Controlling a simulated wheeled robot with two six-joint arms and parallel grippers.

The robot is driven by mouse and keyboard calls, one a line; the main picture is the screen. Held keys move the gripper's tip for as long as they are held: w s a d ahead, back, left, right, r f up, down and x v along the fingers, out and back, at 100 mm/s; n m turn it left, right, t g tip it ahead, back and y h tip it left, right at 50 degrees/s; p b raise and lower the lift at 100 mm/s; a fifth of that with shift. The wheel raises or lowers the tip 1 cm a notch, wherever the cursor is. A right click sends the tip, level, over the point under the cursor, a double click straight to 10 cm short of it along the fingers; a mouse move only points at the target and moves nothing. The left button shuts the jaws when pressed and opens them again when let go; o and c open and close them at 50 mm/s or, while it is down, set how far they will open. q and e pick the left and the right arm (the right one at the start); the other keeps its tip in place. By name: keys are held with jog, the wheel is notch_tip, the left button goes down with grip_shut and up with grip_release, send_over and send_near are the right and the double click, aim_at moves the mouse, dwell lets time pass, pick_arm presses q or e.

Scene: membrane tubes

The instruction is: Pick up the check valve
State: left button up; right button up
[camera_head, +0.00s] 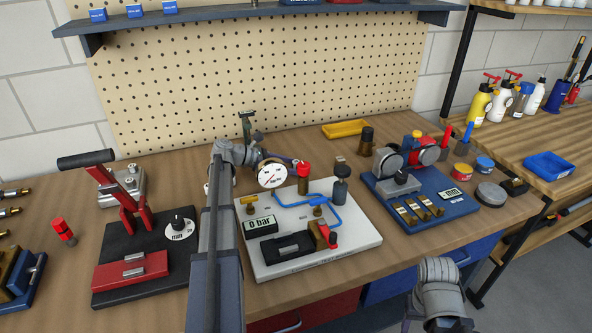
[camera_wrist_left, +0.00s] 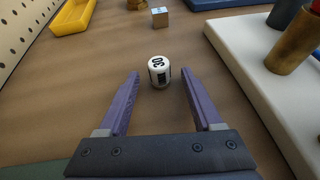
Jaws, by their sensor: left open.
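A small white cylinder with black marks reading like "30" (camera_wrist_left: 159,72) stands on the wooden bench in the left wrist view. It may be the check valve, but I cannot tell for sure. My left gripper (camera_wrist_left: 160,74) is open, its two purple fingers pointing at the cylinder, with the tips roughly level with its sides and nothing held. In the head view my left gripper (camera_head: 284,158) is behind the white gauge board, pointing right. I cannot make out the cylinder clearly there. My right arm shows at the bottom right, but its gripper does not.
The white board with gauge and blue tubing (camera_head: 354,247) lies just right of the left gripper. A small grey block (camera_wrist_left: 160,17) and a yellow tray (camera_wrist_left: 73,16) lie beyond. A blue instrument base (camera_head: 466,206) is farther right; a red lever press (camera_head: 130,215) stands left.

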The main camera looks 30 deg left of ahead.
pick_arm(q)
grip_shut()
dwell(0.5)
